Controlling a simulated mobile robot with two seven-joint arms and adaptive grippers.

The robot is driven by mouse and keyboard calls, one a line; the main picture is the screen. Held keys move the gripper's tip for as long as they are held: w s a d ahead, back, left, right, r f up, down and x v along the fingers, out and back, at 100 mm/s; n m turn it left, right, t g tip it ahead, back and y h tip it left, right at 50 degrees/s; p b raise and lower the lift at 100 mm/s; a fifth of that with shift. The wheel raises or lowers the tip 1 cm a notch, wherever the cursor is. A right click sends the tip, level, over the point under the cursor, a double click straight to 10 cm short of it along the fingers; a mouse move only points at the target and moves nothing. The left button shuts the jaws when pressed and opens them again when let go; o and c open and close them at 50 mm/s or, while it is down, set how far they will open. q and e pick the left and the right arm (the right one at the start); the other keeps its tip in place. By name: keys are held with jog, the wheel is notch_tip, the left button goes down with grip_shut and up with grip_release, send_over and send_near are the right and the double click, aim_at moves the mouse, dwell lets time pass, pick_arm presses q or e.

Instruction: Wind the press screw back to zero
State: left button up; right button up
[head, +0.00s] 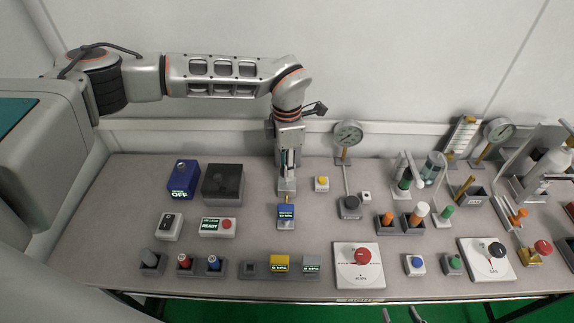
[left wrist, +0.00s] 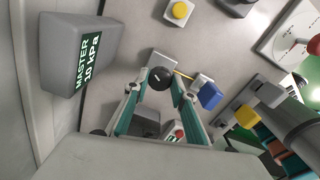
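The likely press screw is a red knob (head: 362,256) on a white plate (head: 345,272) marked in kPa, at the front middle of the table. Its scale is too small to read. The knob also shows at the right edge of the left wrist view (left wrist: 315,46). My left gripper (head: 287,188) points down further back and left, apart from that plate. My right gripper (head: 400,314) shows only as two separated tips at the bottom edge.
A blue device (head: 286,214) with a yellow probe stands just in front of my left gripper. A second white plate with a black knob (head: 497,250) is at right. A gauge (head: 347,133) stands behind.

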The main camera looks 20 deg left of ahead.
pick_arm(q)
jog(key=shift+n, duration=0.3)
jog(key=n+p, duration=0.1)
jog(key=n, duration=0.1)
jog(key=shift+n, duration=0.3)
jog(key=n+p, duration=0.1)
jog(key=n, duration=2.1)
jog(key=shift+f+n+p, duration=0.1)
jog(key=shift+n+p, duration=0.2)
jog(key=shift+n, duration=0.1)
jog(key=n, duration=0.5)
jog(key=shift+s, duration=0.1)
jog(key=n, duration=0.5)
jog(key=shift+n, duration=0.4)
jog(key=n, duration=0.5)
